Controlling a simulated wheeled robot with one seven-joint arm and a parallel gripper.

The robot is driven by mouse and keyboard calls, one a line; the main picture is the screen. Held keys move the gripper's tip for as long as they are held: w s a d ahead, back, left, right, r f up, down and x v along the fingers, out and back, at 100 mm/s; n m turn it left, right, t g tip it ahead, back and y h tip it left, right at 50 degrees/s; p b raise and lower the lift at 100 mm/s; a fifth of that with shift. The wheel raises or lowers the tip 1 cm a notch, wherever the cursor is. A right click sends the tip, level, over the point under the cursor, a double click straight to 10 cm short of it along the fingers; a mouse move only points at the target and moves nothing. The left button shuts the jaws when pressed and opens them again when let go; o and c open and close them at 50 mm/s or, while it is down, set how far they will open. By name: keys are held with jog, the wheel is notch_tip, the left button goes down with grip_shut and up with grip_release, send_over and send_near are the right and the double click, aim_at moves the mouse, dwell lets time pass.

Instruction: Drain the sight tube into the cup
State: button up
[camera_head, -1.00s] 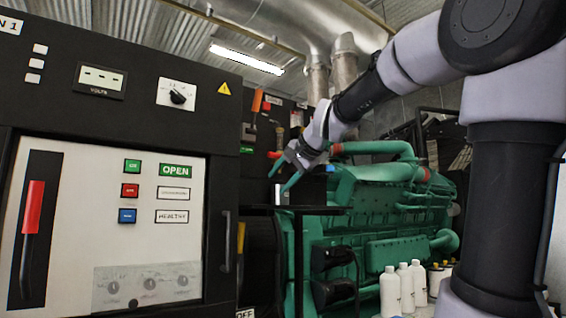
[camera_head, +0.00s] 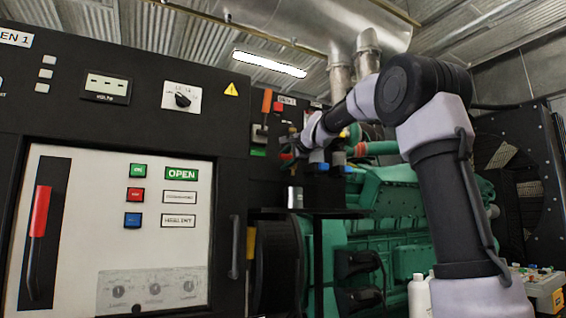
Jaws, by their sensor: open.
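A small silvery cup (camera_head: 294,197) stands upright on a narrow black shelf (camera_head: 310,212) beside the large control cabinet. My gripper (camera_head: 288,152) is open, above the cup and in front of the dark panel beyond the cabinet. Its fingers are small, and I cannot tell whether they touch anything on that panel. The sight tube is not clearly made out; the panel behind my gripper is partly covered by it. An orange-handled lever (camera_head: 267,101) is on that panel, up and left of my gripper.
The control cabinet (camera_head: 225,150) fills the left side. A green engine (camera_head: 390,210) stands behind the shelf and my arm. A white bottle (camera_head: 418,295) is low beside my arm. A box with coloured buttons (camera_head: 540,280) is at lower right.

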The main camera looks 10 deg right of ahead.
jog(key=shift+x, duration=0.95)
grip_shut()
dwell(0.8)
